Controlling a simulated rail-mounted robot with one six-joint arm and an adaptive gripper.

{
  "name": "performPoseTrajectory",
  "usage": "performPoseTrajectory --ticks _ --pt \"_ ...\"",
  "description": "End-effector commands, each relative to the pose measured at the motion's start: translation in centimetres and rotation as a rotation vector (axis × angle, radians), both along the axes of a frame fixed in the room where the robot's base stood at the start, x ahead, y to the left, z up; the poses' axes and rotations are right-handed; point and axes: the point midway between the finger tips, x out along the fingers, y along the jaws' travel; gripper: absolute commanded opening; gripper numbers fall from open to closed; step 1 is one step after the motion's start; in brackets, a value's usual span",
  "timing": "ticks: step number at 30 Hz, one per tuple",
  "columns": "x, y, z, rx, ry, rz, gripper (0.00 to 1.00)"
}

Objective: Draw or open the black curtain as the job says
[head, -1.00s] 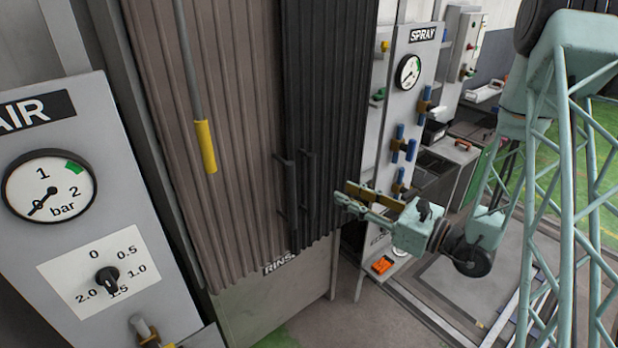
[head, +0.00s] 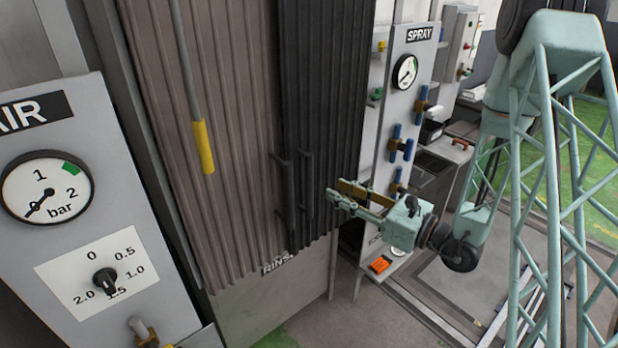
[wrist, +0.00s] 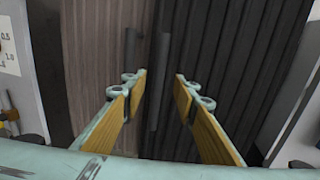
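The black curtain (head: 325,105) hangs in ribbed folds on the right part of the bay, beside a brown curtain (head: 240,130). Two dark vertical handles stand near the seam: one on the left (head: 286,190) and one on the right (head: 306,185). My gripper (head: 333,193) is just right of the handles, in front of the black curtain's lower part. In the wrist view its fingers (wrist: 158,84) are spread wide. The black curtain's handle (wrist: 159,82) shows between and beyond them, with the other handle (wrist: 131,50) further left. I cannot see contact with either.
A yellow grip on a hanging rod (head: 204,147) hangs before the brown curtain. The AIR panel (head: 80,190) stands at the near left. The SPRAY panel (head: 407,110) with blue valves stands right of the black curtain. Open floor lies below.

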Motion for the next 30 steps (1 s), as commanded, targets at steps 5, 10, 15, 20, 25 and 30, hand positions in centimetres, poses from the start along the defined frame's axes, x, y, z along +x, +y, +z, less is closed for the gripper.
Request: performPoseTrajectory --ticks 5,10,15,20,25,30 --pt "0.9 1.3 0.0 0.0 0.0 0.002 0.27" --pt "1.8 2.5 0.0 0.0 0.0 0.003 0.27" --pt "2.8 3.7 0.0 0.0 -0.001 0.003 0.27" --pt "3.6 4.8 0.0 0.001 0.0 0.002 0.27" --pt "4.7 6.1 0.0 0.0 -0.001 0.002 0.27" --pt "5.6 7.4 0.0 0.001 0.001 0.002 0.27"
